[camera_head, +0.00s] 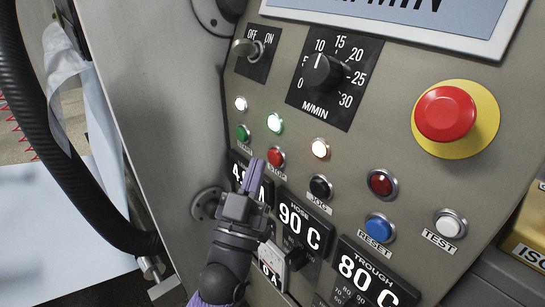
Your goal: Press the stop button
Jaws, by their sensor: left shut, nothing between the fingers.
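A control panel (385,65) fills most of the camera_head view. A large red mushroom button (445,113) on a yellow disc is at the right. My left gripper (256,166) comes in from below, with its purple fingers together and pointing up. Its tips are just left of and slightly below the small red button in the picture; I cannot tell whether they touch the panel. My right gripper is not in view.
A green button (243,132), a black button (321,187), a dark red button (382,184), a blue reset button (380,228) and a white test button (449,224) surround this area. A speed knob (322,72) is above. A black hose (60,150) runs at the left.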

